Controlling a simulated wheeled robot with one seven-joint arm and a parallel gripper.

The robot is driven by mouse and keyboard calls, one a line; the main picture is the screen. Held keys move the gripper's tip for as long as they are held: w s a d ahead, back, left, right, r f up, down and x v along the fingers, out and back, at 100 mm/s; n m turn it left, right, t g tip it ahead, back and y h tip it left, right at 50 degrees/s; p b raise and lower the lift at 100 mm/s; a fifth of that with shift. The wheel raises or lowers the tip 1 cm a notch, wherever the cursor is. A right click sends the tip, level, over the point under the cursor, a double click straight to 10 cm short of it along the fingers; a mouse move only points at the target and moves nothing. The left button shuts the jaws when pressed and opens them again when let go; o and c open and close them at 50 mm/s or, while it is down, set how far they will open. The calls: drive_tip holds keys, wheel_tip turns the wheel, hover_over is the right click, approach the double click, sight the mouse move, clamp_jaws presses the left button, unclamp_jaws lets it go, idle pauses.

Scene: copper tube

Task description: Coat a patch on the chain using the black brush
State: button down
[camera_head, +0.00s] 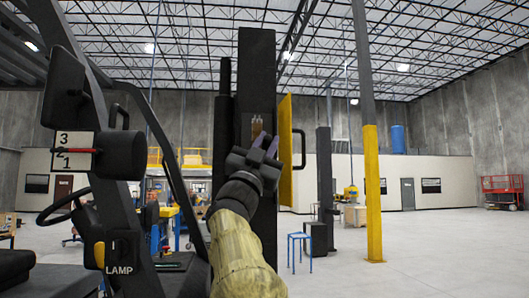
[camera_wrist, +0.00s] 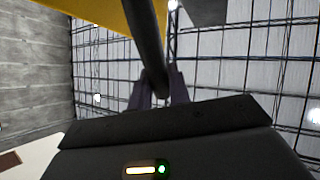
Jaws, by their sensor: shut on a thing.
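My gripper (camera_head: 266,145) is raised in front of the dark upright mast of a lift truck. In the wrist view, its two purple-grey fingers (camera_wrist: 159,90) are shut on a dark round rod, which looks like the handle of the black brush (camera_wrist: 147,45). The rod runs from between the fingers up past the top edge, and its bristle end cannot be made out. A small brownish strip (camera_head: 257,126) shows on the mast just above the fingertips. It may be part of the chain, but it is too small to tell, and contact cannot be judged.
The dark mast (camera_head: 256,75) stands close behind my gripper. A yellow panel (camera_head: 285,135) with a black grab handle (camera_head: 303,148) is just right of it. The truck's frame, steering wheel and seat are at left. Open floor (camera_head: 430,250) lies at right, beyond a blue stool (camera_head: 300,240).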

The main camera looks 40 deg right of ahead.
sight(269, 140)
drive_tip(key=shift+s+a, duration=0.1)
drive_tip(key=shift+s, duration=0.15)
drive_tip(key=shift+s+a+b, duration=0.4)
drive_tip(key=shift+s, duration=0.25)
drive_tip(key=shift+s+a+b, duration=0.35)
drive_tip(key=shift+s+a, duration=0.05)
drive_tip(key=shift+s, duration=0.25)
drive_tip(key=shift+w+r, duration=0.1)
